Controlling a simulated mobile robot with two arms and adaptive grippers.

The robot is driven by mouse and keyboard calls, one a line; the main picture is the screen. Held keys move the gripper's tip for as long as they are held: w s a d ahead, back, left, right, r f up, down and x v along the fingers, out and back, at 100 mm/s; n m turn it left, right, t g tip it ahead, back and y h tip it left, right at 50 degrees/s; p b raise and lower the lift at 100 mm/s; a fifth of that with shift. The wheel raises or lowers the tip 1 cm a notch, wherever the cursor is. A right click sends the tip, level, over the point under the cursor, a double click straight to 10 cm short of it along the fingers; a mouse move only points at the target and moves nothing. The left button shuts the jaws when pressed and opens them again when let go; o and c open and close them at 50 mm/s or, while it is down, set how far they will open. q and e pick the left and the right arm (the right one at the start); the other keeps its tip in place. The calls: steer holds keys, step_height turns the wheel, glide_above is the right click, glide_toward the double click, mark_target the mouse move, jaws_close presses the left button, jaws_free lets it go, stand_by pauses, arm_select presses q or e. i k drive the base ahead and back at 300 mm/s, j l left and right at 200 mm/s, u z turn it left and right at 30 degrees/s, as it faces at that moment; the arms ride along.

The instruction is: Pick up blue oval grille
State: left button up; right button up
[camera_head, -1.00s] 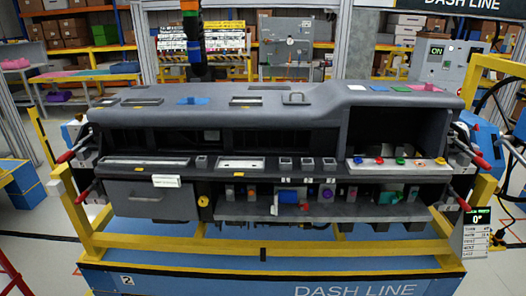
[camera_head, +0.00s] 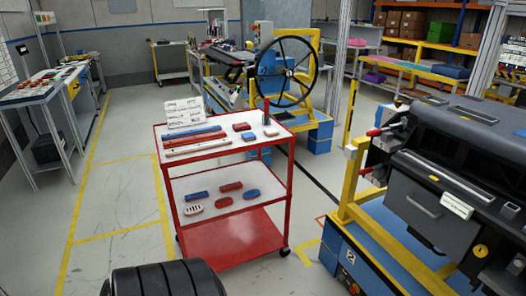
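A red cart (camera_head: 228,246) with white shelf tops stands in the middle of the view. On its middle shelf lie several small parts. A small blue oval part (camera_head: 251,194), likely the blue oval grille, lies at the right of that shelf. Beside it are a red oval part (camera_head: 223,202), a white slotted oval part (camera_head: 193,210), a longer blue part (camera_head: 196,195) and a longer red part (camera_head: 231,186). Fine detail is too small to tell. Neither of my grippers is in view.
The cart's top shelf holds long red and blue strips (camera_head: 192,137), small red and blue blocks and a white label card (camera_head: 184,112). The dashboard module (camera_head: 440,205) on its yellow-and-blue stand is at right. Open floor (camera_head: 120,200) lies left of the cart.

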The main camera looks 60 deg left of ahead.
mark_target(250, 195)
steer(key=u, duration=2.1)
